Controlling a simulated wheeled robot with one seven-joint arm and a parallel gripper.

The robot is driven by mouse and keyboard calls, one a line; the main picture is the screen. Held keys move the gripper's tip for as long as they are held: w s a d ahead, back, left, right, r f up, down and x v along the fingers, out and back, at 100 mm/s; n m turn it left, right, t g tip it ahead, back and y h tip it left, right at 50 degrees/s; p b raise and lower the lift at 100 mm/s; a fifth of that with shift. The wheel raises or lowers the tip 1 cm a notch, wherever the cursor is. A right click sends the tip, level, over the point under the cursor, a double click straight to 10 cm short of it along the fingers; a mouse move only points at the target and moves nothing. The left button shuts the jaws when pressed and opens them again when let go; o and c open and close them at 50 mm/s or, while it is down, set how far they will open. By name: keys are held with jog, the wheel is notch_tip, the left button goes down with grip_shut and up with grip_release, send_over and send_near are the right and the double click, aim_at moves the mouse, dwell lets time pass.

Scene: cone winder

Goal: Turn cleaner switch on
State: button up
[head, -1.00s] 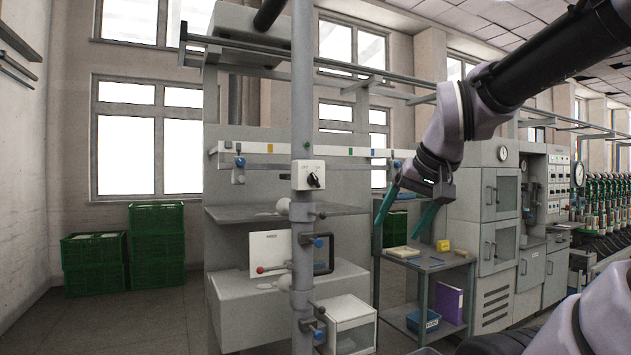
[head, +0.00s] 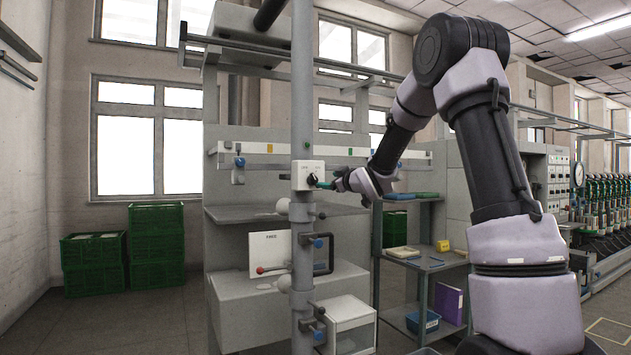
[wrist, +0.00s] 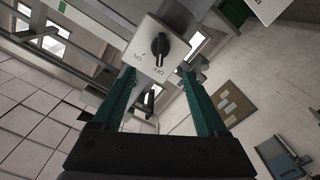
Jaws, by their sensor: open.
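The cleaner switch is a white box (head: 302,175) with a black rotary knob (head: 313,180), fixed on the grey vertical post. In the wrist view the box (wrist: 176,58) is tilted, and the black knob (wrist: 160,44) stands upright in the picture with its lower end towards the OFF mark. The ON mark lies to the left of OFF. My gripper (head: 327,185) is just right of the knob in the head view. In the wrist view its open green fingers (wrist: 158,76) are on either side below the knob, with nothing between them. Contact cannot be told.
The grey post (head: 303,110) carries more fittings below the switch. A grey shelf (head: 250,213) is behind it, and a side table (head: 440,262) with small items is to the right. Green crates (head: 157,245) stand at the back left.

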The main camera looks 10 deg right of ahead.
aim_at(315, 179)
jog(key=x, duration=1)
jog(key=shift+w+a, duration=0.1)
jog(key=shift+w, duration=0.25)
grip_shut()
